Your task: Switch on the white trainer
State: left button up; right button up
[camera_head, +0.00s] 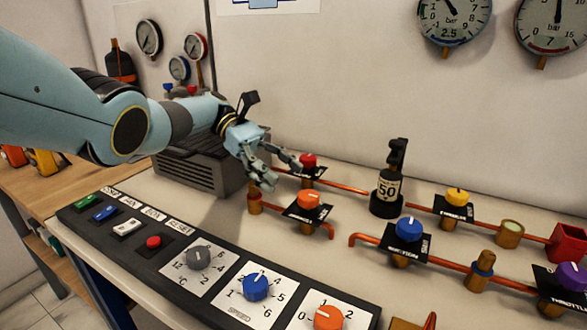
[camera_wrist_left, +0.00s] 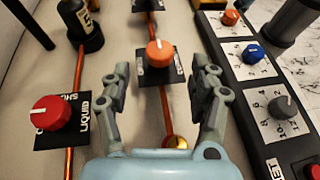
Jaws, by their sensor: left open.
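A white rocker switch (camera_head: 127,226) sits on the sloped black panel (camera_head: 80,205), between a blue switch (camera_head: 104,214) and a red button (camera_head: 153,242). Nothing in view carries a label I can read as trainer. My left gripper (camera_head: 283,175) is open and empty, above the rig behind the panel, well away from the white switch. In the left wrist view, its spread fingers (camera_wrist_left: 163,95) point toward an orange valve knob (camera_wrist_left: 160,52), with a red knob (camera_wrist_left: 53,113) to the left. The white switch is not in the left wrist view. My right gripper is not in view.
A green switch (camera_head: 86,201) is at the panel's left end. Grey (camera_head: 198,257), blue (camera_head: 256,287) and orange (camera_head: 328,318) dials run along the panel. A dark grey ribbed box (camera_head: 190,170) stands behind the switches. Copper pipes with valve knobs and a black bottle-shaped part (camera_head: 386,190) fill the right.

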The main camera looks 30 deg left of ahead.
aim_at(123, 230)
jog(key=k, duration=1)
